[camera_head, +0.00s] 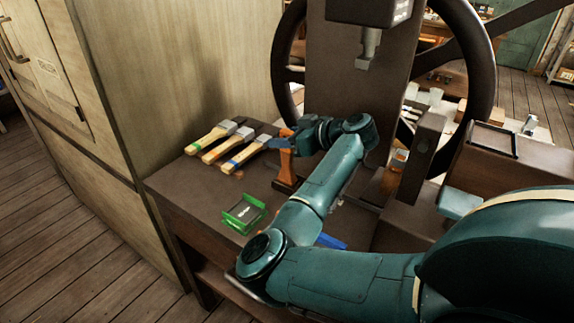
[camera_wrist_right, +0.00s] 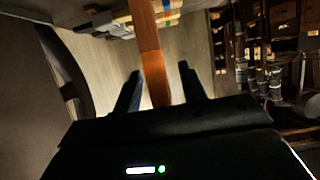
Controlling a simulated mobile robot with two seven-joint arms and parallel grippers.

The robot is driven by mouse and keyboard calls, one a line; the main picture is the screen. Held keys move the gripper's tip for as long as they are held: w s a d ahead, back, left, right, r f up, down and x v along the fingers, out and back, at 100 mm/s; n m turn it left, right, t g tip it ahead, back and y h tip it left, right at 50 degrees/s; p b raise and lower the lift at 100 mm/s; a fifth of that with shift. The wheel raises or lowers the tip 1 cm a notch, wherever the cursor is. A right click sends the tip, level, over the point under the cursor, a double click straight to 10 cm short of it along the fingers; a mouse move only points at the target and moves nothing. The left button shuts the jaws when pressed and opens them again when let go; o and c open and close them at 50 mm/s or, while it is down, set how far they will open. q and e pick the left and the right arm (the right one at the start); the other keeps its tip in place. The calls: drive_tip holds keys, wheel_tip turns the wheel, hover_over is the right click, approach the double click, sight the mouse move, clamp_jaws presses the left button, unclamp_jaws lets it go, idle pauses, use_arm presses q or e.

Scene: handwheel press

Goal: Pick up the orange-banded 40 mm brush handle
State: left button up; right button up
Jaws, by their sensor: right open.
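Three brushes with pale wooden handles lie side by side on the dark bench, with grey ferrules. The middle one, the orange-banded brush (camera_head: 215,152), lies between the green-banded brush (camera_head: 205,141) and the blue-banded brush (camera_head: 239,160). My right gripper (camera_head: 274,143) is open, just right of the brushes, beside an upright orange-brown post (camera_head: 286,165). In the right wrist view, the post (camera_wrist_right: 153,70) shows between the spread fingers (camera_wrist_right: 158,82); I cannot tell if they touch it. The brushes' banded handles show at the top there. My left gripper is not in view.
A green tray (camera_head: 243,213) sits at the bench's front, and a blue part (camera_head: 330,241) shows partly behind my right arm. The press with its large handwheel (camera_head: 283,75) stands behind. A tall cabinet (camera_head: 190,60) borders the bench's left side.

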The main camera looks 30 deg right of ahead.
drive_tip(key=shift+w+a+f, duration=0.25)
drive_tip(key=shift+w+f, duration=0.1)
drive_tip(key=shift+w, duration=0.25)
drive_tip(key=shift+c, duration=0.3)
clamp_jaws()
